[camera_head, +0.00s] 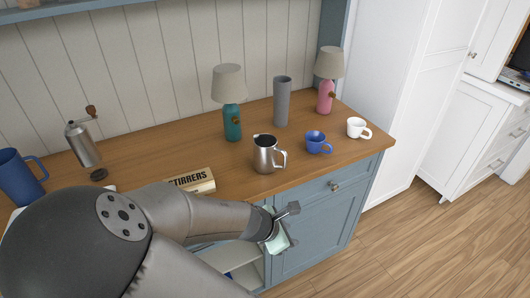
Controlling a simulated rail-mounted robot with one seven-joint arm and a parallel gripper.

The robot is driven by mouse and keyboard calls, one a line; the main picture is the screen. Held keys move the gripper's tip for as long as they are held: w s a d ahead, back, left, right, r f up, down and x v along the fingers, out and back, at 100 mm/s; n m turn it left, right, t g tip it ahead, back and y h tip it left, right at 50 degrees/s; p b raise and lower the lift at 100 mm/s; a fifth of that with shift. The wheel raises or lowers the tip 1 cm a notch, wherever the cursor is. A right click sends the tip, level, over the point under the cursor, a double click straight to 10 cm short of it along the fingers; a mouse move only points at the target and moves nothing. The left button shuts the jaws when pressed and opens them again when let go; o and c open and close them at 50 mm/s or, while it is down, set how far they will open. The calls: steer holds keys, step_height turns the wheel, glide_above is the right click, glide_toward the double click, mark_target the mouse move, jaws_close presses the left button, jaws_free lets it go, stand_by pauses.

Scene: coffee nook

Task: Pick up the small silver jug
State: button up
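The small silver jug (264,154) stands upright on the wooden counter, right of centre, with its handle on its right side. My gripper (293,226) is in front of the counter, below the jug in the picture and apart from it. Its two dark fingers look spread, with nothing seen between them. A pale greenish patch shows at the gripper's base, and I cannot tell what it is.
A blue cup (318,144) and a white cup (357,128) stand right of the jug. Behind are a teal lamp (232,122), a grey cylinder (282,103) and a pink lamp (326,97). A STIRRERS box (191,181) is left. A cabinet compartment (238,262) below is open.

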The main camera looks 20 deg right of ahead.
steer(key=w+a+r+n+t+h, duration=0.2)
steer(key=w+r+n+t, duration=0.25)
steer(key=r, duration=0.35)
steer(key=n+t, duration=0.3)
steer(key=n, duration=0.1)
glide_toward(285, 163)
steer(key=x, duration=0.5)
steer(key=shift+f, duration=0.3)
steer(key=x, duration=0.5)
steer(key=shift+w+d+r, duration=0.1)
steer(key=shift+w+d, duration=0.15)
steer(key=shift+h, duration=0.3)
jaws_close()
